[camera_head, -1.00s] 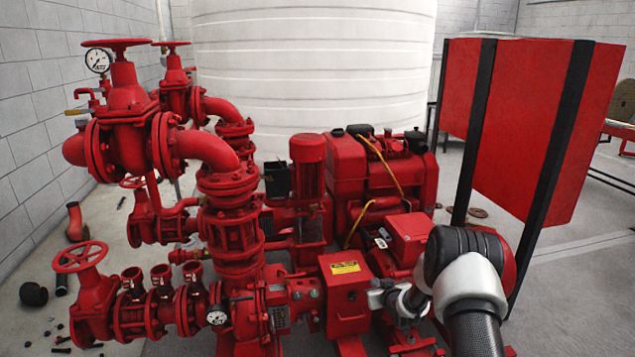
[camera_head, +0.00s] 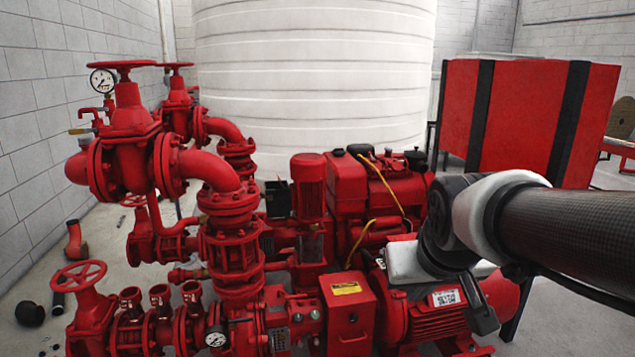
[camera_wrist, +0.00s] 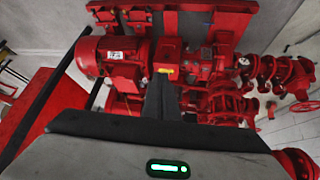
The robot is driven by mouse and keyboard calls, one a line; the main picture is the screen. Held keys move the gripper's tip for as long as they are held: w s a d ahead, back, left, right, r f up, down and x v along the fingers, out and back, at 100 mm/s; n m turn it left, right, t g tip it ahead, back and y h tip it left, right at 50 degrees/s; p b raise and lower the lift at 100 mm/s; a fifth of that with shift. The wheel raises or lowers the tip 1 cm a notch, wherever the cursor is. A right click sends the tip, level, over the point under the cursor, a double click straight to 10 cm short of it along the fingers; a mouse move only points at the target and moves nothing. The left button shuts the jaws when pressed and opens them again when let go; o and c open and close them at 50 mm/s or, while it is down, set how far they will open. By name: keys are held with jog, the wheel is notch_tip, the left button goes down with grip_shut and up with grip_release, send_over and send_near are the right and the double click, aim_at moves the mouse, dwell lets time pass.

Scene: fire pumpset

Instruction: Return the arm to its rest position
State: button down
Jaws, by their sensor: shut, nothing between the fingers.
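My gripper (camera_wrist: 161,98) shows in the wrist view as dark fingers close together at the middle, with nothing between them. It is over the red pumpset, apart from it as far as I can tell. In the head view my arm reaches in from the right edge and bends down in front of the pumpset's red motor (camera_head: 440,318). The motor also shows in the wrist view (camera_wrist: 112,57), left of the fingers.
Red pipes and valves with a handwheel (camera_head: 78,276) fill the left. A red engine (camera_head: 375,185) stands behind the motor. A red panel with black straps (camera_head: 520,115) stands at the back right. A large white tank (camera_head: 310,75) is behind.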

jog(key=s+a+g, duration=0.1)
jog(key=s+a, duration=0.1)
jog(key=s, duration=1.1)
notch_tip(320, 180, up, 27)
jog(key=p, duration=2.8)
jog(key=shift+w+f+y, duration=0.2)
jog(key=shift+y, duration=0.2)
jog(key=shift+s, duration=0.1)
